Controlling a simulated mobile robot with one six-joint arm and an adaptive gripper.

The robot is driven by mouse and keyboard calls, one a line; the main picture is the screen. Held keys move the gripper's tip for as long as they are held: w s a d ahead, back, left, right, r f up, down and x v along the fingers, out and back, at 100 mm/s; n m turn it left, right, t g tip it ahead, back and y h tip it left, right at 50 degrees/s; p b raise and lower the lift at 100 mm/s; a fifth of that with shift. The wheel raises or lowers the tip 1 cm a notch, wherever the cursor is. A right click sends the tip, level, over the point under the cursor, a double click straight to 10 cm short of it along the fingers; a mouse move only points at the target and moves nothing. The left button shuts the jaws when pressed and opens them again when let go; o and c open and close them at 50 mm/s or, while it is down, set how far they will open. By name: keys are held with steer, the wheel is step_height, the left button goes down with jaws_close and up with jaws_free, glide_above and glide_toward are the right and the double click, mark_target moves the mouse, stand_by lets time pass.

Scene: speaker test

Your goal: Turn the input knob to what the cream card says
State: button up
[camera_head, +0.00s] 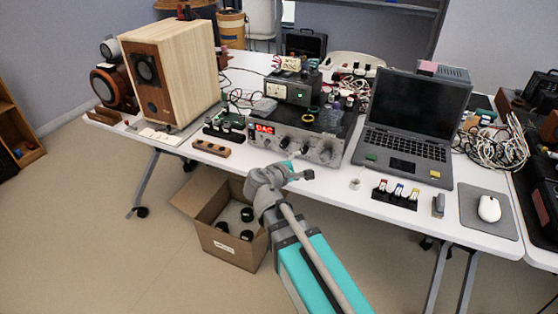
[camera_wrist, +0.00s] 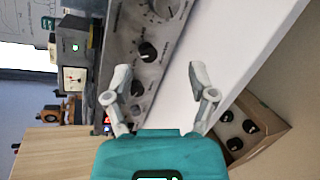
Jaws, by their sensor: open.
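The grey amplifier (camera_head: 268,140) stands on the white table with a lit red DAC display (camera_head: 264,129) on its front. Its front panel has dark knobs (camera_head: 284,142) and a large silver knob (camera_head: 325,154). In the wrist view, a black knob (camera_wrist: 148,52) with a pale pointer, another dark knob (camera_wrist: 137,88) and the silver knob (camera_wrist: 165,8) show; their lettering is too small to read. My gripper (camera_head: 306,174) is in front of the panel. In the wrist view my gripper (camera_wrist: 158,76) is open and empty, with no knob between its fingers. I cannot identify the cream card for sure.
A wooden speaker (camera_head: 175,75) stands left of the amplifier, with small pale cards (camera_head: 160,136) before it. A wooden block (camera_head: 211,147) lies near the table edge. A laptop (camera_head: 410,115) stands right. An open cardboard box (camera_head: 225,245) with dark round things is on the floor below.

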mark_target(282, 146)
steer(key=a+f+n+t+y+b, duration=0.2)
steer(key=a+n+b, duration=0.4)
steer(key=a, duration=0.4)
steer(key=f+t+b, duration=0.1)
steer(key=t, duration=0.1)
steer(key=shift+s+a+t, duration=0.25)
steer(key=shift+a+t, duration=0.05)
steer(key=shift+t, duration=0.1)
steer(key=shift+w+f, duration=0.1)
steer(key=shift+w, duration=0.05)
steer(key=x, duration=1.3)
steer(key=shift+w+d+f, duration=0.1)
steer(key=shift+w+d, duration=0.05)
steer(key=shift+w, duration=0.1)
jaws_close()
